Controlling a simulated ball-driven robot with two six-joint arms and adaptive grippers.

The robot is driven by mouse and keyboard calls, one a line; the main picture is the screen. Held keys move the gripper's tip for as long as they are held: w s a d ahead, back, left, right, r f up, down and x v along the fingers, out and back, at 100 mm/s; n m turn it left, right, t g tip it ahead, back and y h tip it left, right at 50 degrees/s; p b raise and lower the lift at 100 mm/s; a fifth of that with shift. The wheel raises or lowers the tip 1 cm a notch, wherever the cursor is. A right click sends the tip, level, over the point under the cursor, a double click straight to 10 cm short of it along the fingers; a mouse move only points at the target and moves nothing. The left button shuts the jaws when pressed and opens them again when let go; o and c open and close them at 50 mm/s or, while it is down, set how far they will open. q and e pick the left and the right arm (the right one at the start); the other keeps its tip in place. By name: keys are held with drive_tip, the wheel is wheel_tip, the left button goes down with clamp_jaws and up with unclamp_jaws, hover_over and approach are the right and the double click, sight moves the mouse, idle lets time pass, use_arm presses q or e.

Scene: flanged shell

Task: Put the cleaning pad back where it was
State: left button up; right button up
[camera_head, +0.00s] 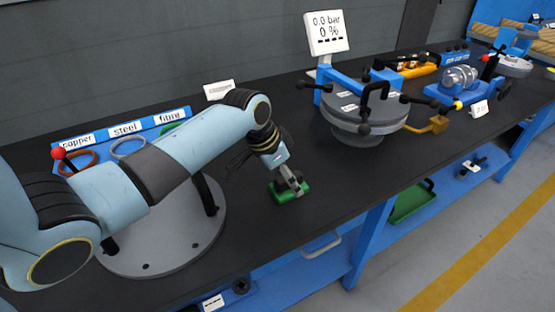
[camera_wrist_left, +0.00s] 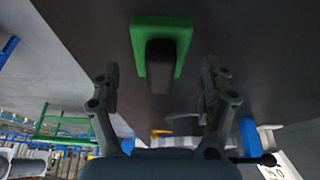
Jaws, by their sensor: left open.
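Nothing is held. Whether the fingers touch the pad, I cannot tell. My right gripper is not in view.
A blue rack (camera_head: 100,141) labelled copper, steel and fibre stands at the back left. A grey flanged shell (camera_head: 360,108) with clamp handles stands to the right, beside a pressure display (camera_head: 327,33). A green tray (camera_head: 412,203) is on the lower shelf. The bench's front edge is near the pad.

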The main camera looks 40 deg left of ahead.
use_arm(q)
drive_tip(key=v, duration=1)
drive_tip(key=shift+p, duration=0.45)
